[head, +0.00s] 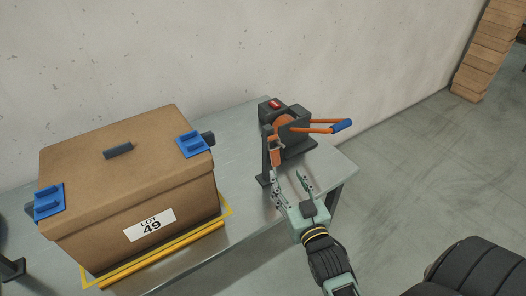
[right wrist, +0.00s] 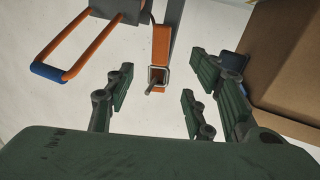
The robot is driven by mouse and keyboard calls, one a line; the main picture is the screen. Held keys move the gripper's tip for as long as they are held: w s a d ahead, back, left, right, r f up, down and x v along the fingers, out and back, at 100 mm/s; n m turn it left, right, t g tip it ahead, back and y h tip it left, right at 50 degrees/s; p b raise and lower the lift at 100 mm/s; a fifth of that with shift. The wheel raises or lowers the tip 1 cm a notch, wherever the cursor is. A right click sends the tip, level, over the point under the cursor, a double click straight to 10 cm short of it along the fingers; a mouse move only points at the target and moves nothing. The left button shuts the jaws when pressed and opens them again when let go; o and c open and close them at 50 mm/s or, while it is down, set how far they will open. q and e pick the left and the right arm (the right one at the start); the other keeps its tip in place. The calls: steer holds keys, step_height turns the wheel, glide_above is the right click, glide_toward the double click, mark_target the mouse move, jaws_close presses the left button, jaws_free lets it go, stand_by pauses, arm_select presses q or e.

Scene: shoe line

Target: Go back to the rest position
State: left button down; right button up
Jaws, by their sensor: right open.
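My right gripper (head: 290,191) is open and empty above the grey table, just in front of the dark tool with orange parts (head: 289,137). In the right wrist view its green fingers (right wrist: 160,98) stand apart, with nothing between them. The tool's orange hanging piece with a square metal end (right wrist: 160,62) shows beyond the fingertips, apart from them. The tool's orange handle loop with a blue grip (head: 342,126) points right; it also shows at the upper left of the right wrist view. My left gripper is not in view.
A brown box labelled LOT 49 (head: 122,185) with blue clips stands inside a yellow outline on the grey table (head: 246,218), left of the gripper. The wall is behind the table. Stacked wooden pieces (head: 488,50) stand at the far right. The floor (head: 420,165) right of the table is clear.

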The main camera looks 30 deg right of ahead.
steer(key=s+a+f+n+g+y, duration=0.2)
steer(key=s+a+f+g+y, duration=0.1)
steer(key=s+a+f+g, duration=0.5)
steer(key=s+a+f+n+g+y, duration=0.1)
steer(key=s+a+f+g, duration=0.15)
steer(key=s, duration=0.35)
steer(key=s+a+f+g, duration=0.1)
steer(key=s+g, duration=0.2)
steer(key=s, duration=0.3)
step_height(320, 180, down, 26)
steer(key=s+g, duration=0.2)
steer(key=s, duration=0.1)
steer(key=s+d+f+g, duration=0.1)
steer(key=s+d+f, duration=0.2)
steer(key=s+f, duration=1.3)
steer(key=shift+s+f+n, duration=0.2)
steer(key=shift+s+n, duration=0.2)
